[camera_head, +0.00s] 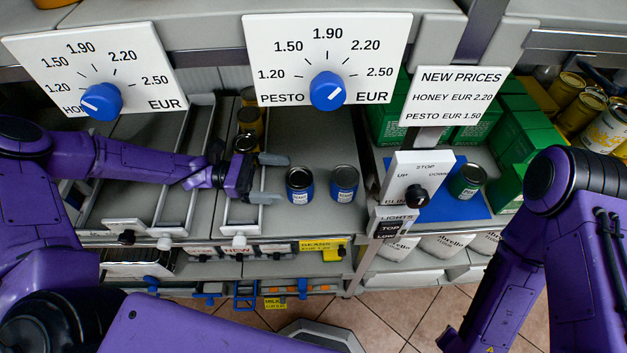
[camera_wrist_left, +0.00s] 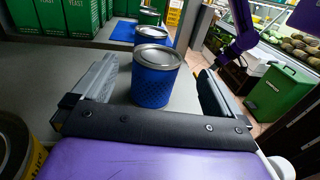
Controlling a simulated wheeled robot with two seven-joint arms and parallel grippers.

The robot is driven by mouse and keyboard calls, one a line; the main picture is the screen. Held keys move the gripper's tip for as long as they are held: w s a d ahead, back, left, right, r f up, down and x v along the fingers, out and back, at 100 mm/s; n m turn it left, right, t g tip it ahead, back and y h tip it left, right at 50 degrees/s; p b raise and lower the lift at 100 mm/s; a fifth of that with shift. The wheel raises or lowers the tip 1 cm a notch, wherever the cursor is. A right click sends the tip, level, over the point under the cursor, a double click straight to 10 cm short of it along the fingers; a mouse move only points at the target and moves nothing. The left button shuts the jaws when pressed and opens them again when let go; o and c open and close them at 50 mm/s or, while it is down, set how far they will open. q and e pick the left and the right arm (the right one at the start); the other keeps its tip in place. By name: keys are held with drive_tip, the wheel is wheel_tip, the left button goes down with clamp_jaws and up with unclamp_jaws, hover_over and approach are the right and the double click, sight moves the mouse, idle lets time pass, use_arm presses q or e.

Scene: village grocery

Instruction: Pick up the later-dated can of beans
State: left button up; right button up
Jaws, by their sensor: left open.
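Two blue cans stand upright side by side on the grey counter: a left blue can (camera_head: 299,186) and a right blue can (camera_head: 344,184). Each has a pale label with print too small to read, so I cannot tell which date is later. My left gripper (camera_head: 279,178) is open, its fingers pointing right toward the left blue can. In the left wrist view, a blue can (camera_wrist_left: 155,82) stands ahead between the two spread fingers, not gripped. The lid of another can (camera_wrist_left: 152,32) shows behind it.
A green can (camera_head: 467,181) stands on a blue mat (camera_head: 440,207) at the right, beyond a switch post (camera_head: 412,180). Yellow cans (camera_head: 248,120) stand in a railed lane behind my left gripper. Green boxes (camera_head: 520,130) stand behind. Counter behind the blue cans is clear.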

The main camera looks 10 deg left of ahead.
sight(306, 177)
use_arm(q)
drive_tip(key=d+p, duration=0.1)
drive_tip(key=d, duration=0.2)
drive_tip(key=w+d+p, duration=0.1)
drive_tip(key=d, duration=0.3)
drive_tip(key=shift+w+r, duration=0.15)
drive_tip(key=shift+w, duration=0.05)
drive_tip(key=shift+d, duration=0.2)
drive_tip(key=shift+a, duration=0.1)
drive_tip(key=c, duration=1)
drive_tip(key=shift+w, duration=0.1)
drive_tip(key=shift+c, duration=1.1)
